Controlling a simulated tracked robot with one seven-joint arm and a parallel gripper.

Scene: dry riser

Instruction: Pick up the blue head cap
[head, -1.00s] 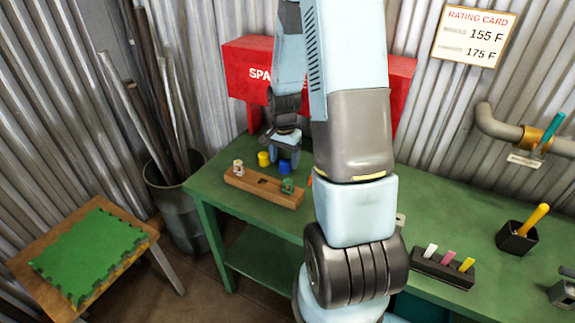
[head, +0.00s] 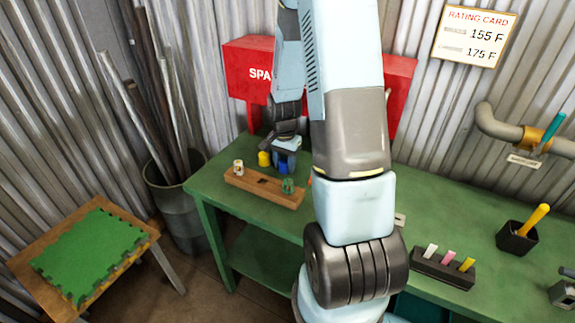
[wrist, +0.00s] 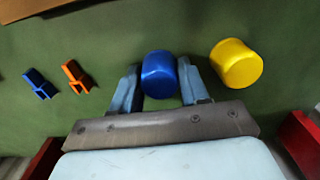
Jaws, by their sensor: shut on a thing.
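The blue head cap (head: 284,169) is at the back left of the green bench, behind the wooden block. In the wrist view it is a round blue cylinder (wrist: 159,74) between the two pale blue fingers. My gripper (wrist: 158,82) is shut on it, one finger on each side. In the head view my gripper (head: 285,158) points down over the cap and partly hides it. I see no clear gap between cap and bench. A yellow cap (wrist: 236,64) stands apart, right of the gripper in the wrist view and left of it in the head view (head: 264,159).
A wooden block (head: 262,187) with a white and a green piece lies in front. Blue (wrist: 40,84) and orange (wrist: 75,76) clips lie left in the wrist view. A red box (head: 247,75) stands behind. A marker holder (head: 443,268) and black cup (head: 517,238) are at right.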

